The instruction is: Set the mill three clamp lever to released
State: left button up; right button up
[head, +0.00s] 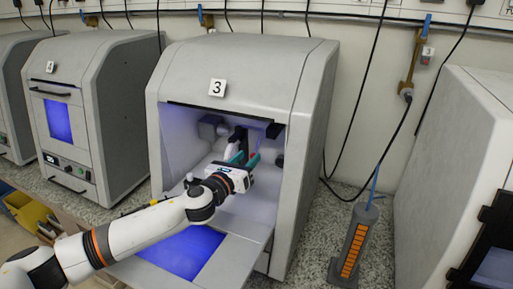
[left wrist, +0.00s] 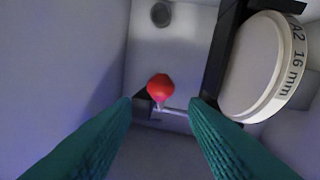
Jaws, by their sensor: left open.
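Mill three (head: 310,75) stands in the middle of the head view, with its front door (head: 235,245) folded down and its lit chamber open. My left gripper (head: 245,158) is inside the chamber, with its teal fingers open and empty. In the left wrist view, the clamp lever's red ball knob (left wrist: 160,87) shows between and just beyond the two fingertips. A thin pale rod (left wrist: 174,111) lies just below the knob. A pale round blank (left wrist: 262,65) marked "A2 16 mm" sits in a dark holder (left wrist: 222,50) to the right. The knob cannot be made out in the head view.
The chamber side walls are close around my gripper. Mill four (head: 125,90) stands to the left, shut. A grey stand with orange slots (head: 352,250) is on the speckled counter to the right. Another grey machine (head: 440,150) is at the far right. Cables hang behind.

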aim_at(256, 149)
pick_arm(q)
jog(key=x, duration=0.5)
jog(key=shift+w, duration=0.15)
jog(key=shift+w+d, duration=0.15)
jog(key=shift+w, duration=0.2)
pick_arm(e)
jog(key=shift+w+r, duration=0.15)
jog(key=shift+w, duration=0.7)
pick_arm(q)
grip_shut()
pick_arm(e)
jog(key=shift+s+d, duration=0.15)
jog(key=shift+s, duration=0.05)
